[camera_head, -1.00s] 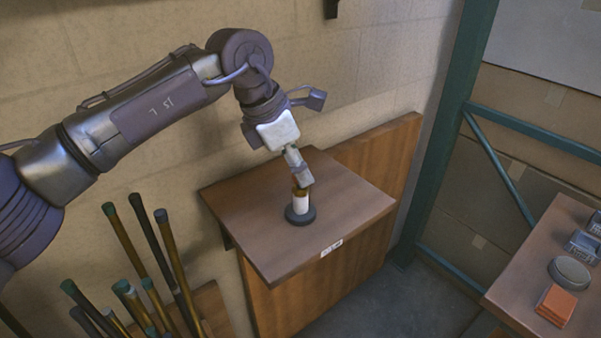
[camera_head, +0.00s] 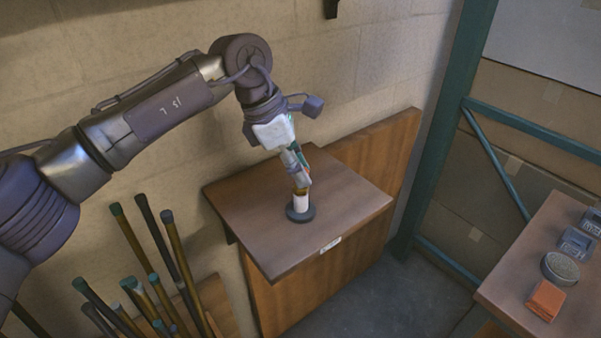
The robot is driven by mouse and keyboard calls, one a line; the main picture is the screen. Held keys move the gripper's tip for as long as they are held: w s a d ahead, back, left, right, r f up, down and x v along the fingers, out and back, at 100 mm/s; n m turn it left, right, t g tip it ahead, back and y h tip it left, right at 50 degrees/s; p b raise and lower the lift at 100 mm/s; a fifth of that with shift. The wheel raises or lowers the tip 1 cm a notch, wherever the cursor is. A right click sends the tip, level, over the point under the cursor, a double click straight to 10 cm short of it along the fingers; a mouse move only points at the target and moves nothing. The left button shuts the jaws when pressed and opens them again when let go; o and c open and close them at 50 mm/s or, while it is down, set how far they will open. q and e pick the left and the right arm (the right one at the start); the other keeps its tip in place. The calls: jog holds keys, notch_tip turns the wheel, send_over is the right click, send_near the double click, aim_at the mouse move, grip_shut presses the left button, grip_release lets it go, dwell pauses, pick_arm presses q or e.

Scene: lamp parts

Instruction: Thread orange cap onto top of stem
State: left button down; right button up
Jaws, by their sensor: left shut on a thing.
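A short white stem (camera_head: 300,203) stands upright on a dark round base (camera_head: 301,214) on the small wooden table. The orange-brown cap (camera_head: 301,190) shows as a thin band at the top of the stem. My left gripper (camera_head: 300,183) comes down from above, slightly tilted, and is shut on the cap. Its fingers hide most of the cap, so I cannot tell how far it sits on the stem. My right gripper is not in view.
The wooden table (camera_head: 350,205) is otherwise clear, with a block wall behind. Several capped poles (camera_head: 180,255) stand at the lower left. A right-hand bench (camera_head: 510,300) holds an orange block (camera_head: 545,300) and a round grey tin (camera_head: 561,268). A green metal post (camera_head: 434,140) rises between.

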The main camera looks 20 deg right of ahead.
pick_arm(q)
jog(key=shift+m+g+p, duration=0.5)
jog(key=shift+m+p, duration=0.75)
jog(key=shift+m, duration=0.15)
jog(key=shift+m+p, duration=0.4)
jog(key=shift+m, duration=0.1)
jog(key=shift+g+y, duration=0.3)
jog(key=shift+f, duration=0.1)
jog(key=shift+m, duration=0.3)
jog(key=shift+m+p, duration=0.5)
jog(key=shift+p, duration=0.1)
jog(key=c, duration=0.8)
grip_release()
